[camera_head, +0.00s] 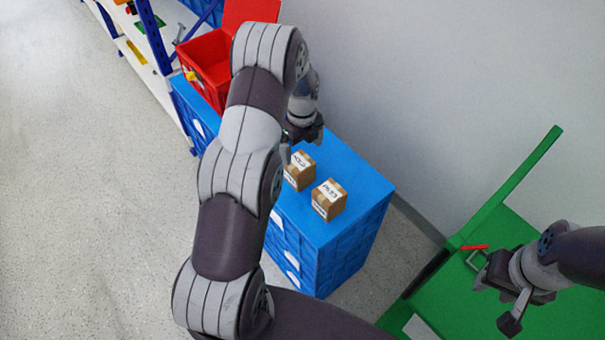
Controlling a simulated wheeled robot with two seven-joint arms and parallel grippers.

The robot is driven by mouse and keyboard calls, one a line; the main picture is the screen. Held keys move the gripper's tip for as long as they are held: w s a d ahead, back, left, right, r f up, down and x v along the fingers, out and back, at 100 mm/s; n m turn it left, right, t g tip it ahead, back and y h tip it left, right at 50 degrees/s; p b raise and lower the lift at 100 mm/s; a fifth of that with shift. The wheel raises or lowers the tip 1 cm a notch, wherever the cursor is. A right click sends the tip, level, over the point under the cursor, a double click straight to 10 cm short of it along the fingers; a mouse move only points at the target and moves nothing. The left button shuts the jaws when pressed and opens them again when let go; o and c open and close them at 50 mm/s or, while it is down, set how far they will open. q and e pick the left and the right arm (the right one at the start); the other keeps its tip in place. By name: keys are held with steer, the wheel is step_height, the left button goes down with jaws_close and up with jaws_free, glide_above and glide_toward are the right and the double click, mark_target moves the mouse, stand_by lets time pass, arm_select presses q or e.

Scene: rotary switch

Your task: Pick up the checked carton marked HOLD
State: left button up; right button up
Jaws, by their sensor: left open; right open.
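Two brown cardboard cartons stand side by side on the blue cabinet top. The left carton (299,172) has a white top label that seems to read HOLD; its left side is partly hidden by my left arm. The right carton (328,200) has a white label that seems to read PASS. My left gripper (301,141) is open and empty, just beyond the HOLD carton, partly hidden by my own arm. My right gripper (497,291) is open and empty at the lower right, over the green surface, far from the cartons.
The blue cabinet (355,185) stands against the grey wall. A red open bin (207,58) sits at its far end, beyond my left arm. A green table or cart (510,225) with a raised edge is at the right, holding a small red item (474,247). A shelf rack (150,45) stands at the upper left.

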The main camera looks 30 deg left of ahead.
mark_target(299, 173)
arm_select(q)
steer(key=f, duration=0.7)
steer(key=s+f, duration=0.1)
steer(key=f, duration=0.2)
steer(key=shift+a+f, duration=0.2)
steer(key=shift+f, duration=0.2)
steer(key=shift+r, duration=0.1)
steer(key=c, duration=1.2)
